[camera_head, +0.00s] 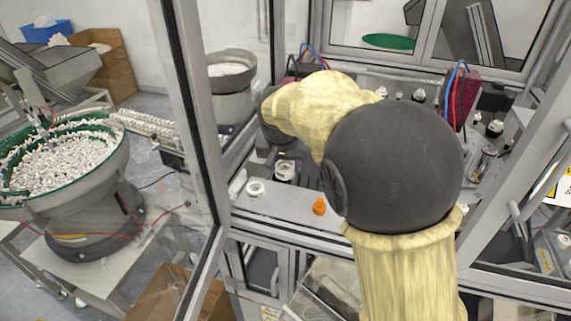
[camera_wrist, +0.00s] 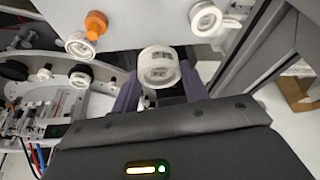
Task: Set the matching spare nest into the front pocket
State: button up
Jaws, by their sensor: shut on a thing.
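My gripper (camera_wrist: 160,86) shows in the wrist view as two purple fingers, one on each side of a white round nest (camera_wrist: 158,64). It is shut on this nest and holds it upright, open top showing. In the head view a white nest (camera_head: 285,168) shows below my wrist, likely the held one. Two other white nests lie on the pale ledge: one at the top of the wrist view (camera_wrist: 205,18), also seen in the head view (camera_head: 256,188), and one beside the orange part (camera_wrist: 80,46). I cannot make out the front pocket; my arm covers much of the station.
An orange part (camera_head: 319,206) stands on the ledge (camera_head: 290,208). Fixtures with black knobs (camera_wrist: 14,70) and another white round part (camera_wrist: 80,78) are at the wrist view's left. A frame post (camera_head: 185,110) stands left of my arm.

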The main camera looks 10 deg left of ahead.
jog(key=shift+s, duration=0.15)
jog(key=w+d+m+h+b, duration=0.1)
jog(key=d+m, duration=0.4)
jog(key=d, duration=1.4)
jog(key=w+d+m+g+h+b, duration=0.1)
jog(key=w+d+m, duration=0.3)
jog(key=d, duration=1.6)
jog(key=shift+m+g+h+b, duration=0.3)
jog(key=shift+m+h+b, duration=0.45)
jog(key=shift+m+h, duration=0.2)
jog(key=shift+r, duration=0.1)
jog(key=shift+f+p, duration=0.7)
jog(key=shift+f, duration=2.45)
